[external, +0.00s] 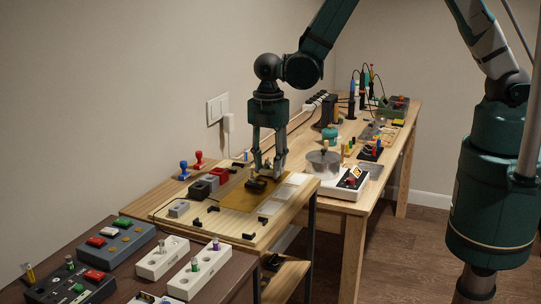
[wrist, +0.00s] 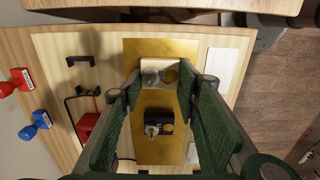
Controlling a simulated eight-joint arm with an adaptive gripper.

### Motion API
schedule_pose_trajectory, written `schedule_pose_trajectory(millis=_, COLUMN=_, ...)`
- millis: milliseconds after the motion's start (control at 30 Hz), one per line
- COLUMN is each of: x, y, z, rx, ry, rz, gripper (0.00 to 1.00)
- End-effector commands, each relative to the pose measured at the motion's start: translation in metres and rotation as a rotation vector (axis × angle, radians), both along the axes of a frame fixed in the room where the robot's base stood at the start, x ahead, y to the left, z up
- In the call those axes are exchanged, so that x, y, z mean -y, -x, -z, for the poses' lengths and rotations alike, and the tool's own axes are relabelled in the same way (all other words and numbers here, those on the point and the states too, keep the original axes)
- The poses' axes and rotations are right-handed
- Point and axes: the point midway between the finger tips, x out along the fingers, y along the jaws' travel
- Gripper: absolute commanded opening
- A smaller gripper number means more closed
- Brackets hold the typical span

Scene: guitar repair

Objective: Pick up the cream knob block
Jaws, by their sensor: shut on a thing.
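The cream knob block (wrist: 159,64) shows in the wrist view, with a grey knob and a brown round spot on it. My gripper (wrist: 163,84) is shut on it, with one finger at each side. In the external view my gripper (external: 267,172) points down over the brass-coloured plate (external: 238,197). The block is hard to make out there between the fingers. I cannot tell whether it touches the plate. A black knob block (wrist: 158,124) lies on the plate, nearer the bottom of the wrist view.
Red and blue stamps (external: 198,158) stand by the wall. Grey, black and red blocks (external: 200,190) stand left of the plate, and pale flat pieces (external: 271,208) lie to its right. Black brackets (external: 212,209) stick up around the board. A round grey pot (external: 323,165) stands on the table behind.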

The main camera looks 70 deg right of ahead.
Motion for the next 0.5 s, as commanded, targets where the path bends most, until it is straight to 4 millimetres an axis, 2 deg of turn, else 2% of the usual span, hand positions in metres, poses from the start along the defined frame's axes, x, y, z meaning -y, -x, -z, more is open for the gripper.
schedule_pose_trajectory(millis=267, x=0.0, y=0.0, z=-0.018, rx=0.0, ry=0.0, rz=0.0, gripper=0.2)
schedule_pose_trajectory(millis=500, x=0.0, y=0.0, z=-0.045, rx=0.0, ry=0.0, rz=0.0, gripper=0.2)
